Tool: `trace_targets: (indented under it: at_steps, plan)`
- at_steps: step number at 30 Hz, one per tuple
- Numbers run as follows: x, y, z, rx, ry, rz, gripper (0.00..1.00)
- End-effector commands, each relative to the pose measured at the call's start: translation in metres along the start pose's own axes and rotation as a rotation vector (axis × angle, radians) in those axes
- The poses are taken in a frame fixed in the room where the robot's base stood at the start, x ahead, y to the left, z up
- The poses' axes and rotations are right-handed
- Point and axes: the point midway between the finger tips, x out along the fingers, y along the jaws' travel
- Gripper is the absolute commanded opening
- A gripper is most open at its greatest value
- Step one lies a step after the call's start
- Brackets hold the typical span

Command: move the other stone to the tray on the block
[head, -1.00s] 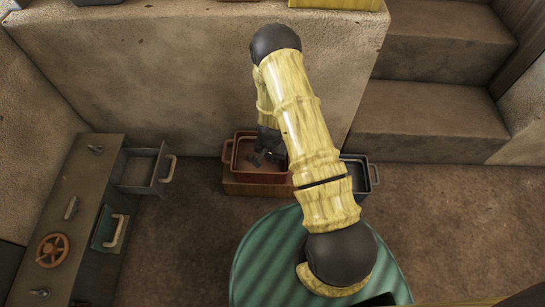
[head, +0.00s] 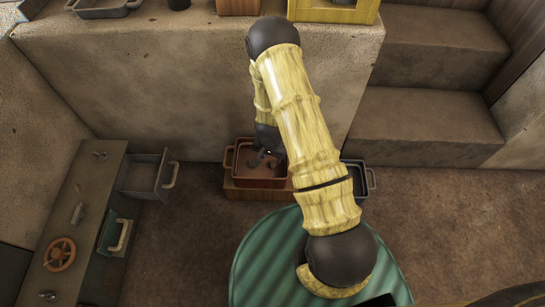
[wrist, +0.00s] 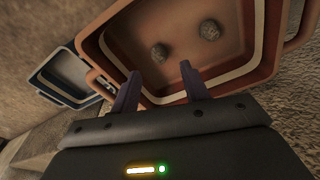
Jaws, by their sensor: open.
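The red tray (head: 262,183) stands on a wooden block (head: 245,195) on the floor against the ledge. In the head view my arm hides part of the tray, and the stones cannot be made out clearly.
A blue-grey tray (wrist: 68,75) sits beside the red one; its rim also shows in the head view (head: 369,178), partly behind my arm. A cabinet with open drawers (head: 147,175) is at left, stairs (head: 425,125) at right. A grey tray (head: 100,12) is on the ledge.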

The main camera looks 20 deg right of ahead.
Motion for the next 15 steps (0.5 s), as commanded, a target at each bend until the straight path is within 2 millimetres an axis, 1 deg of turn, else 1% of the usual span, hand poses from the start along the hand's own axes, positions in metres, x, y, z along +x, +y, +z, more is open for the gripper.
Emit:
trace_targets:
  at_steps: [1, 6, 10, 15]
  plan:
    - [-0.017, 0.000, -0.001, -0.001, 0.000, 0.000, 0.45]
    - [-0.046, 0.000, -0.001, -0.001, 0.001, 0.000, 0.45]
    - [-0.058, 0.001, -0.001, 0.001, 0.001, 0.001, 0.45]
    - [-0.060, 0.001, 0.000, 0.001, 0.000, 0.001, 0.45]
